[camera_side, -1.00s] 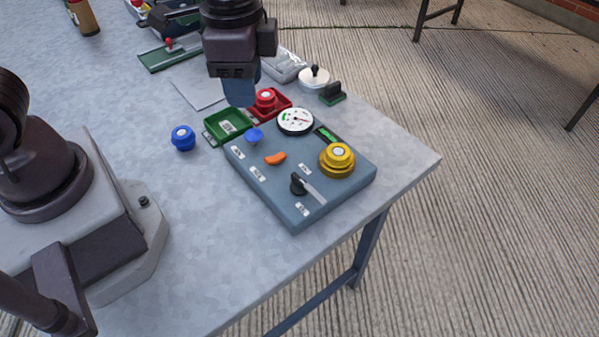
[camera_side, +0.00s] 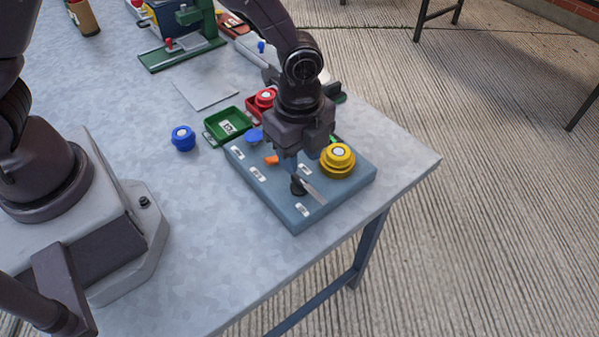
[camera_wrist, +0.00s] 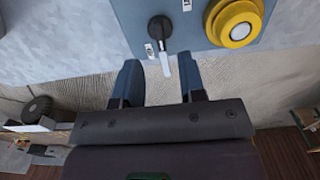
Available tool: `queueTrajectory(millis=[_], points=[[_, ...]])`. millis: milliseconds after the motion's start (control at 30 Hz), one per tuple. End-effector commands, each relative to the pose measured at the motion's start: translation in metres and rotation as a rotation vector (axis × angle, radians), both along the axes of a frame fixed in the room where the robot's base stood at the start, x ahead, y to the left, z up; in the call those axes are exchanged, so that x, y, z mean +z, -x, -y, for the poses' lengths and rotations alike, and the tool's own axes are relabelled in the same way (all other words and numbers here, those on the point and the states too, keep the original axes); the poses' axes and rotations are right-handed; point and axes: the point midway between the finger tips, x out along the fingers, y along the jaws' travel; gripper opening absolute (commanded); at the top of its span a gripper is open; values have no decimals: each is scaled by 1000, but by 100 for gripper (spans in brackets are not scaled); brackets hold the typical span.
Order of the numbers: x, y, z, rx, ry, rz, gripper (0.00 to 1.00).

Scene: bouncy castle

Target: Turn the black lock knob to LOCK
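The black lock knob (camera_side: 297,187) sits near the front edge of the blue-grey control panel (camera_side: 275,207), with a pale pointer arm reaching toward the lower right in the side view. In the wrist view the knob (camera_wrist: 160,29) is at the top, its pointer (camera_wrist: 165,64) aimed down toward the gap between my fingers. My gripper (camera_wrist: 160,72) is open and empty, one finger on each side of that gap. Contact with the knob cannot be told.
A yellow knob (camera_side: 338,160) stands close on the right. An orange switch (camera_side: 271,160) and a blue knob (camera_side: 255,135) are to the left. Green (camera_side: 228,124) and red trays lie behind. A loose blue cap (camera_side: 183,138) rests left on the table.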

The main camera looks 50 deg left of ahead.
Motion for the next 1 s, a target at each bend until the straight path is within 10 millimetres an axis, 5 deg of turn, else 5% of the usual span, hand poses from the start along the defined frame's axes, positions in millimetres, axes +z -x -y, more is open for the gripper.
queueTrajectory(millis=[300,700,867,1000], points=[[-50,0,0,1,-1,-2,37],[-57,0,0,1,0,1,37],[-57,0,0,1,0,1,3],[-57,0,0,2,0,1,0]])
